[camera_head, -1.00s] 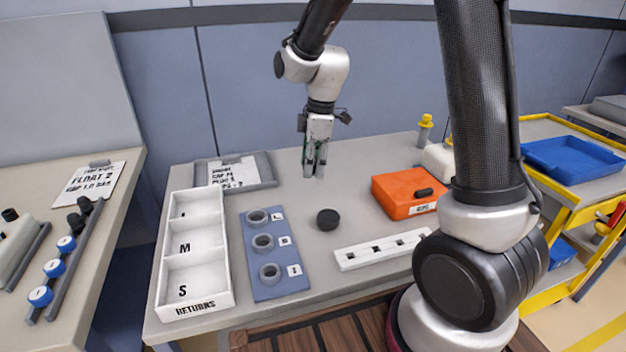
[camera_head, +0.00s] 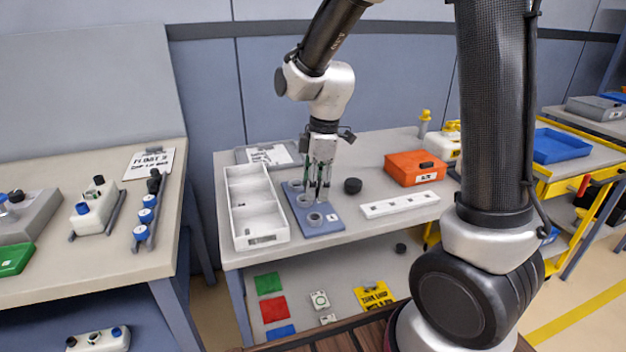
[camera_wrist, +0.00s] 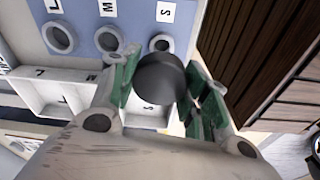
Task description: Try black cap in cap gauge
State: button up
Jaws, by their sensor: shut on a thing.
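The cap gauge (camera_head: 318,229) is a blue plate with several grey rings, on the table right of the white tray. In the wrist view it lies at the top (camera_wrist: 83,45), with its L ring (camera_wrist: 60,38), M ring (camera_wrist: 108,40) and S ring (camera_wrist: 161,43). My gripper (camera_head: 320,190) points down over the gauge and hides part of it. In the wrist view its green-lined fingers are shut on a black cap (camera_wrist: 160,78), which appears just below the S ring; its height above the plate cannot be told.
A white returns tray (camera_head: 239,243) stands left of the gauge. A white strip with holes (camera_head: 400,204) and an orange box (camera_head: 416,168) are to the right. A grey document tray (camera_head: 297,150) lies behind. Another bench (camera_head: 100,268) is at far left.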

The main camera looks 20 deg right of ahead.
aim_at(319, 182)
jog(key=shift+s+a, duration=0.1)
jog(key=shift+f, duration=0.15)
jog(key=shift+f, duration=2.6)
jog(key=shift+f, duration=0.45)
jog(key=o, duration=0.9)
jog(key=r, duration=0.4)
jog(key=d+r, duration=0.1)
jog(key=r, duration=0.7)
jog(key=shift+d, duration=0.25)
